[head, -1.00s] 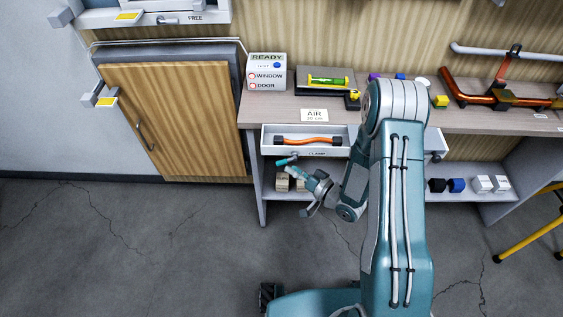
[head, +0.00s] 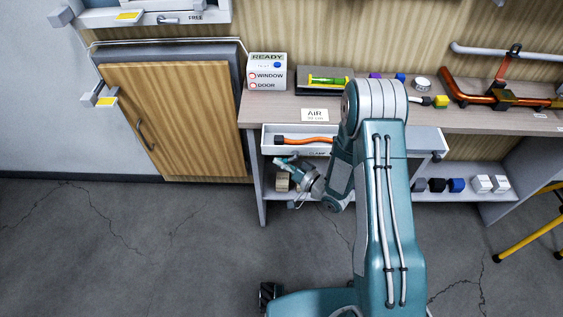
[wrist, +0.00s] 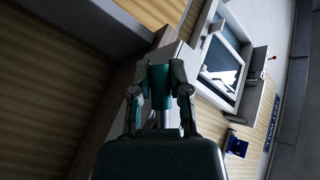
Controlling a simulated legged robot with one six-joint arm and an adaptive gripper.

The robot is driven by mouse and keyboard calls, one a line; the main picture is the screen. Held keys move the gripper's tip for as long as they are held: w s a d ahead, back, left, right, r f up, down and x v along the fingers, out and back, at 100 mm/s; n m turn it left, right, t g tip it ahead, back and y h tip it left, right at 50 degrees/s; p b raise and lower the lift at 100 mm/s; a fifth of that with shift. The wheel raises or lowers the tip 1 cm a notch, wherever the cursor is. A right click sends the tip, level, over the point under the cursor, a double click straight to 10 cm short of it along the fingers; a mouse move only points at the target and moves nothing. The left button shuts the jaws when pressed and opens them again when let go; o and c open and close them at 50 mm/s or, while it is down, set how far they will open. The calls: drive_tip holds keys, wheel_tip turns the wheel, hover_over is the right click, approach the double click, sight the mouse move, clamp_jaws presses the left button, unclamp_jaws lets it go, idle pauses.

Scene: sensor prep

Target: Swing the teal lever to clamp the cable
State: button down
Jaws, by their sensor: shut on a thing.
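The teal lever (head: 279,159) shows as a small teal end at the front of the open white drawer (head: 267,141), with my gripper (head: 287,166) over it. In the wrist view my gripper (wrist: 160,72) has its two fingers closed on the teal lever (wrist: 160,86). The orange cable (head: 308,141) with a dark end lies in the drawer. Its right part is hidden behind my arm. Whether the clamp touches the cable is too small to tell.
The bench top (head: 270,111) above holds a READY box (head: 266,72), an AIR card (head: 314,115) and a tray with a green-yellow tool (head: 327,80). A wooden door (head: 170,120) stands at left. The floor in front is clear.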

drive_tip(key=shift+a+r+m+t+y, duration=0.15)
drive_tip(key=shift+r+m+t+y, duration=0.1)
drive_tip(key=shift+m+t+y, duration=0.2)
drive_tip(key=c, duration=0.6)
unclamp_jaws()
drive_tip(key=shift+a, duration=0.1)
drive_tip(key=v, duration=1.2)
drive_tip(key=shift+f, duration=0.1)
drive_tip(key=shift+w+a, duration=0.1)
drive_tip(key=shift+w, duration=0.05)
